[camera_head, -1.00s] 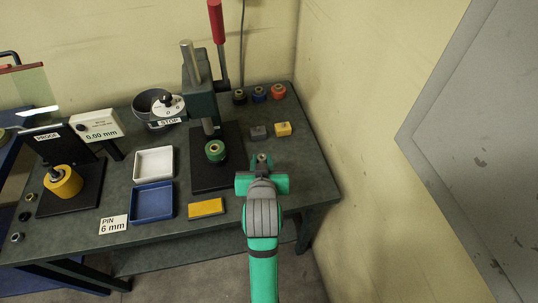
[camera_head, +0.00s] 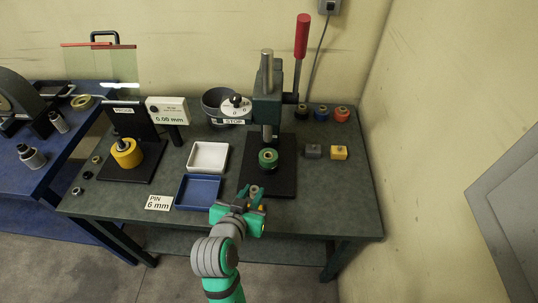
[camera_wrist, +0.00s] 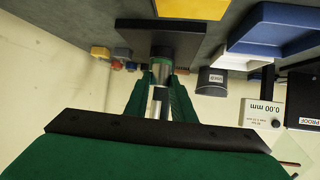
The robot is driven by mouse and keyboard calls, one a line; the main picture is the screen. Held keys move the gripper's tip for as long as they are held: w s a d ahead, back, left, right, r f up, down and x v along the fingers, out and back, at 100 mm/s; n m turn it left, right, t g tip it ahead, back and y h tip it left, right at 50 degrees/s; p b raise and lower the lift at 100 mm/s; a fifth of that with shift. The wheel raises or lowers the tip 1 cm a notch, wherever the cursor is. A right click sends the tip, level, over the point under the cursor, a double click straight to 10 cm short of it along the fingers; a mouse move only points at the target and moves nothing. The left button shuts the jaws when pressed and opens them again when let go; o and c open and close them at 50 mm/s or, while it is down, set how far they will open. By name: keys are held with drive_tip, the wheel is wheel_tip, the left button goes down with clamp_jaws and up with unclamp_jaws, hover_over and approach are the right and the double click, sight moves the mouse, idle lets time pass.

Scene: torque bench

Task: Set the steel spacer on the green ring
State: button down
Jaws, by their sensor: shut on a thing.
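The green ring (camera_head: 268,156) sits on the dark base plate of the press, below the ram. It also shows in the wrist view (camera_wrist: 161,72), which is upside down. My gripper (camera_head: 254,191) is in front of the ring and slightly left of it in the head view, apart from it. Its green fingers are shut on a small metal piece (camera_head: 254,188), which I take for the steel spacer. Its shape is hard to make out. In the wrist view, bright steel between the fingers overlaps the line of the press ram, so I cannot separate them surely.
The press (camera_head: 267,95) with its red lever (camera_head: 302,37) stands behind the ring. A grey block (camera_head: 313,151) and a yellow block (camera_head: 339,153) lie right of the plate. White (camera_head: 225,160) and blue (camera_head: 181,194) trays lie left. The bench's right front is clear.

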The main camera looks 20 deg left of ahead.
drive_tip(key=shift+s+a, duration=0.15)
drive_tip(key=shift+a, duration=0.05)
drive_tip(key=shift+w, duration=0.2)
hover_over(267, 158)
drive_tip(key=shift+w, duration=0.1)
drive_tip(key=shift+f, duration=0.75)
drive_tip(key=shift+f, duration=0.1)
drive_tip(key=c, duration=1.5)
unclamp_jaws()
